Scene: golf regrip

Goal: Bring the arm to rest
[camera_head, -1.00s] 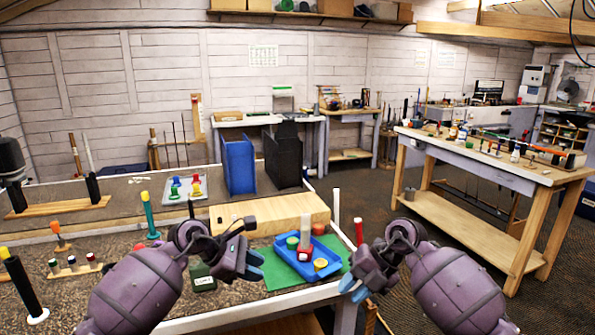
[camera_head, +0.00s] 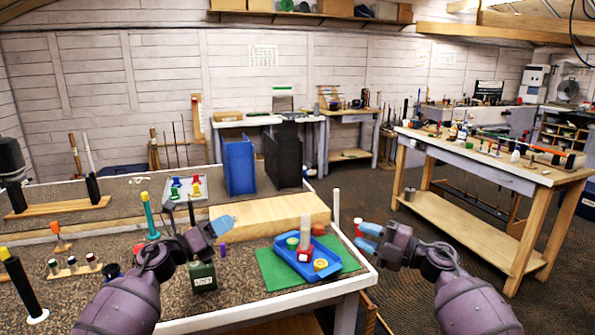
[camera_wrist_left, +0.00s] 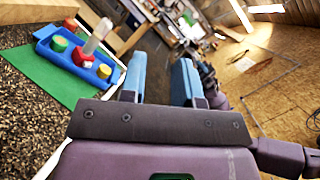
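My left gripper (camera_head: 222,226) is raised over the bench in the head view, left of the blue tray (camera_head: 332,268). In the left wrist view its two blue fingers (camera_wrist_left: 160,82) stand apart with nothing between them. My right gripper (camera_head: 368,237) is right of the tray, past the bench's corner. Its two blue fingers point left with a gap between them, and it looks empty. The tray lies on a green mat (camera_head: 278,280) and holds a green-topped piece (camera_head: 292,243), a pale upright cylinder with a red base (camera_head: 305,238) and a yellow-topped piece (camera_head: 320,265).
A wooden block (camera_head: 265,217) lies behind the tray. Blue (camera_head: 238,164) and black (camera_head: 284,160) bins stand further back. A wooden workbench (camera_head: 490,160) is at the right, with open floor between the benches.

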